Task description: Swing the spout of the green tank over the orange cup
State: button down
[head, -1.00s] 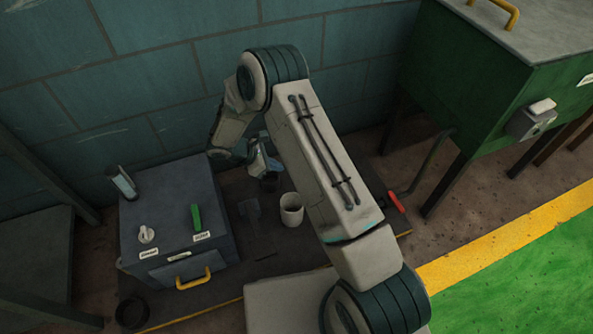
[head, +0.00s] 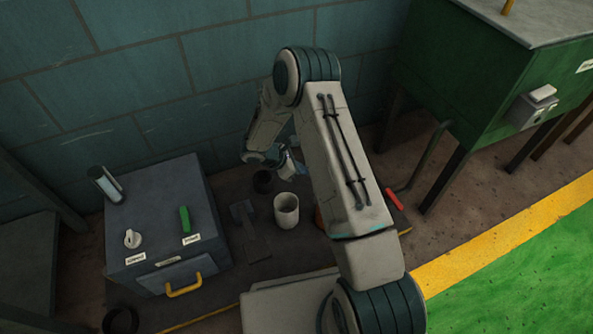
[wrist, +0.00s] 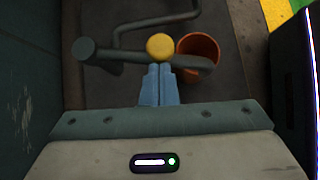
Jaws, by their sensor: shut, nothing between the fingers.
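The green tank (head: 465,95) stands on dark legs at the upper right of the head view. In the wrist view its grey spout (wrist: 120,56) runs left to right, with a yellow knob (wrist: 160,46) on it. The spout's right end lies across the near part of the orange cup's (wrist: 198,45) mouth. My gripper (wrist: 160,68) is shut and empty, its blue fingertips right at the yellow knob; I cannot tell whether they touch.
A white cup (head: 286,211) and a dark cup (head: 263,182) stand left of my arm. A grey box (head: 165,220) with a green lever (head: 185,219) and a yellow handle (head: 184,286) stands further left. A red handle (head: 395,199) lies right of my arm. The wall is close behind.

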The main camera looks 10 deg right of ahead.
jog(key=shift+s+d+p, duration=0.15)
jog(key=shift+s+d, duration=0.1)
jog(key=shift+d, duration=0.6)
jog(key=shift+s+d+p, duration=0.15)
jog(key=shift+s+d, duration=0.1)
jog(key=shift+d, duration=0.55)
jog(key=s+a+r+p, duration=0.4)
jog(key=a+r, duration=0.3)
jog(key=a, duration=0.3)
jog(key=shift+r, duration=0.3)
jog(key=shift+a, duration=0.1)
